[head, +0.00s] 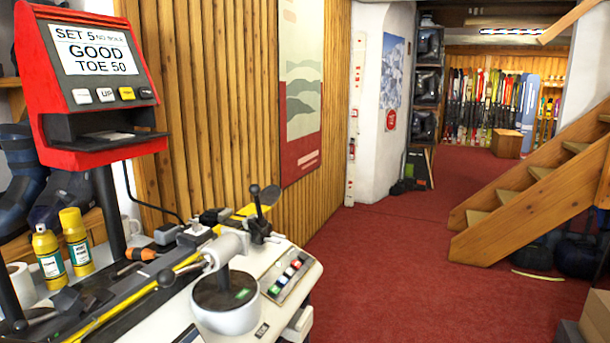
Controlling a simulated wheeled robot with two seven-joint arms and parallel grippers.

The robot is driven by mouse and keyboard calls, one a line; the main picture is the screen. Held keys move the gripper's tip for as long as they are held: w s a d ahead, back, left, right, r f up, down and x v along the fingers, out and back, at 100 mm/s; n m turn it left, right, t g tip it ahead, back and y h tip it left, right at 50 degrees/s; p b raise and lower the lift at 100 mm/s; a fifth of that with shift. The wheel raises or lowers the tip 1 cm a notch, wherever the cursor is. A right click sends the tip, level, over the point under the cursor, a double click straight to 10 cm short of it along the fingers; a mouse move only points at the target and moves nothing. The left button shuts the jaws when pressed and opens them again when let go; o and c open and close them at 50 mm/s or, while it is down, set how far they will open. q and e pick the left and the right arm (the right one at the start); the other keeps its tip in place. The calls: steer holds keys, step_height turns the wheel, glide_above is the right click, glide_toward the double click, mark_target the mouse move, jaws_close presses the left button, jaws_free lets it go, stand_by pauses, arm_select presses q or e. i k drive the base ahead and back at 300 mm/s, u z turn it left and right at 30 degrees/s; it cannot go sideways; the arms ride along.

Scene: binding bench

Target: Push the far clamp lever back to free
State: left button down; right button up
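The far clamp (260,232) is a small black fitting at the far end of the white bench (283,248). A black lever (256,203) with a rounded knob stands up from it, close to upright. A dark, flat, paddle-like part (270,195) shows just right of the knob; I cannot tell whether it belongs to the same lever. A yellow and black ski (180,270) lies along the bench, with its tip near the clamp. Neither of my grippers is in view.
A white-and-black cylindrical unit (226,300) stands at the bench's front, beside a button panel (287,275). Yellow bottles (75,240) stand at left. Red carpet (400,270) is clear to the right, up to wooden stairs (530,200).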

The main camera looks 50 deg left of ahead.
mark_target(254, 189)
steer(key=i, duration=1.6)
steer(key=u, duration=3.5)
steer(key=i, duration=0.5)
steer(key=u, duration=0.1)
